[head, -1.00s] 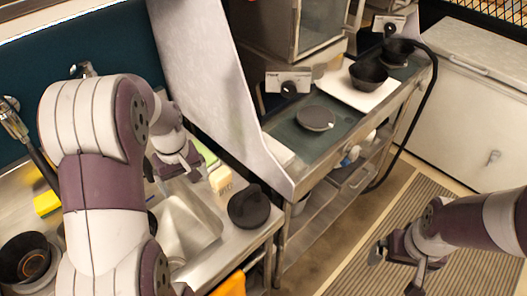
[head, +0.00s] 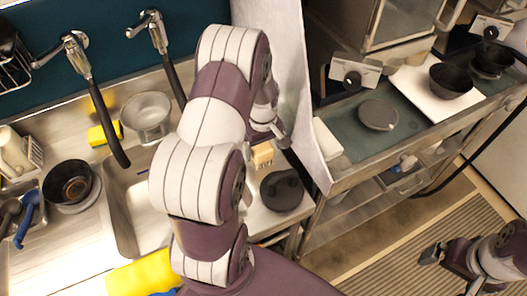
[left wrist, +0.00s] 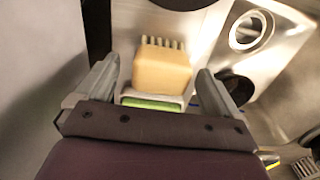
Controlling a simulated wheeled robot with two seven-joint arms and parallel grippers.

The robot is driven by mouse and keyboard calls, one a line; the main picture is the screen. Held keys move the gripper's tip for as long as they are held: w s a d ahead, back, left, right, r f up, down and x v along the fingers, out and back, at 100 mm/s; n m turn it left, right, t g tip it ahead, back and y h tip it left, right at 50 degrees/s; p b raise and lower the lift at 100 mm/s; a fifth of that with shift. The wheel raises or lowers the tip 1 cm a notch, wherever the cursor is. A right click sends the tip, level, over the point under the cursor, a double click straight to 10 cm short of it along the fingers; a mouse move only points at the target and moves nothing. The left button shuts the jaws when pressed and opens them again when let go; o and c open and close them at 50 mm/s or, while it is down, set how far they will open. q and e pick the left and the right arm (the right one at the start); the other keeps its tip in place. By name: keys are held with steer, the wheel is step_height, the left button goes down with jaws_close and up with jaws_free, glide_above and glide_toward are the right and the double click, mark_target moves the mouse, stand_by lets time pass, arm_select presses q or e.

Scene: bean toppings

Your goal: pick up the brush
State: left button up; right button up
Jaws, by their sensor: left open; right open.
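The brush, a tan block with a row of bristles (left wrist: 162,70), lies on the steel counter. In the head view the brush (head: 263,154) is partly hidden behind my left arm. My left gripper (left wrist: 155,88) is open, with its fingers on either side of the brush in the wrist picture; I cannot tell the height gap. In the head view my left gripper (head: 277,130) is just above and behind the brush. My right gripper (head: 447,270) is open and empty over the striped mat at the lower right.
A green and white sponge (left wrist: 152,103) lies right by the brush. A dark round lid (head: 282,191) is in front of it. A grey partition (head: 296,90) rises on the right. The sink (head: 130,205), a dark pot (head: 70,184) and blue-handled tools (head: 27,219) are left.

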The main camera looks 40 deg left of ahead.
mark_target(262, 148)
arm_select(q)
steer(key=shift+s+f, duration=0.2)
steer(key=shift+f, duration=0.9)
steer(key=shift+w+f, duration=0.15)
steer(key=shift+f, duration=0.05)
steer(key=c, duration=1.1)
arm_select(e)
steer(key=shift+s+a+r, duration=0.1)
steer(key=shift+r, duration=0.25)
arm_select(q)
steer(key=shift+o, duration=0.2)
steer(key=shift+r, duration=0.15)
step_height(262, 148, up, 10)
steer(key=shift+f+b, duration=0.25)
steer(key=shift+b, duration=0.55)
steer(key=shift+r, duration=0.15)
arm_select(e)
steer(key=shift+f, duration=0.8)
